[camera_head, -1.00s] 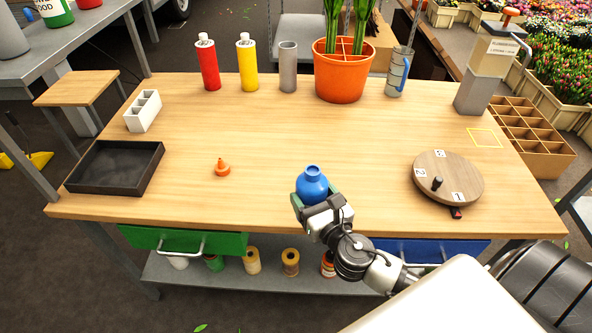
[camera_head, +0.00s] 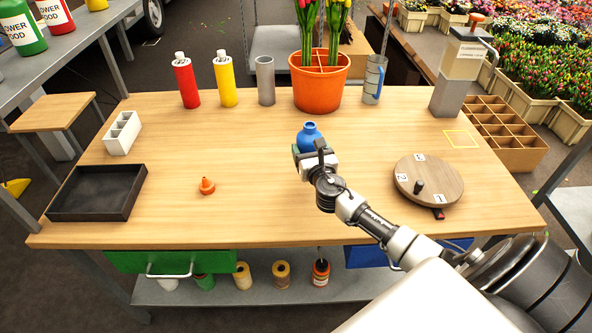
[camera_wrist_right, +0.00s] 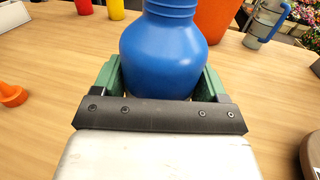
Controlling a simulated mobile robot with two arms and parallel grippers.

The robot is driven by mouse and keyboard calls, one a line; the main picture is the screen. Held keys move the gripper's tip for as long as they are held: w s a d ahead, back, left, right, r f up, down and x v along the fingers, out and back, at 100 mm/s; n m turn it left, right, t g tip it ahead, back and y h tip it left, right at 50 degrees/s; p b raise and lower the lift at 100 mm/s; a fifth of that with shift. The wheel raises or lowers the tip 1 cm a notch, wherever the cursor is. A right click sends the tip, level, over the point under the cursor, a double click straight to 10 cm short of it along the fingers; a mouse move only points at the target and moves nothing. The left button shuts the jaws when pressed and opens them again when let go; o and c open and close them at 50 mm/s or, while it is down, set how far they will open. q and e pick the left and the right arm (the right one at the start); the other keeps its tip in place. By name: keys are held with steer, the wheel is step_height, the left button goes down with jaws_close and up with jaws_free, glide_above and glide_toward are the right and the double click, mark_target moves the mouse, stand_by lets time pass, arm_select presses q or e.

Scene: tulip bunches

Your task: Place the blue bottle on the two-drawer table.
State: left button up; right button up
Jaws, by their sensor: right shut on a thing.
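The blue bottle (camera_head: 309,135) is upright over the middle of the wooden two-drawer table (camera_head: 255,185), which has a green drawer (camera_head: 170,262) at left and a blue drawer (camera_head: 365,257) at right. My right gripper (camera_head: 312,150) is shut around the bottle from the near side. In the right wrist view the bottle (camera_wrist_right: 163,55) sits between the two green fingers, its lower part hidden by the gripper. I cannot tell whether its base touches the tabletop. My left gripper is not in view.
An orange pot (camera_head: 320,82) with tulips, a grey cylinder (camera_head: 265,80), and red (camera_head: 186,80) and yellow (camera_head: 225,80) bottles stand along the back. A round wooden turntable (camera_head: 428,181) is at right. A small orange cone (camera_head: 207,186) and a black tray (camera_head: 97,192) are at left.

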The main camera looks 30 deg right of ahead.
steer(key=a+f, duration=0.1)
steer(key=f, duration=0.1)
steer(key=w+a+f+b, duration=0.1)
steer(key=f, duration=0.1)
steer(key=a+f+b, duration=0.1)
steer(key=f, duration=0.1)
steer(key=shift+w+a+f, duration=0.15)
steer(key=shift+w+a, duration=0.05)
steer(key=shift+w, duration=0.05)
steer(key=o, duration=1.1)
steer(key=shift+s+a, duration=0.1)
steer(key=shift+s, duration=0.1)
steer(key=v, duration=1.1)
steer(key=shift+s, duration=0.35)
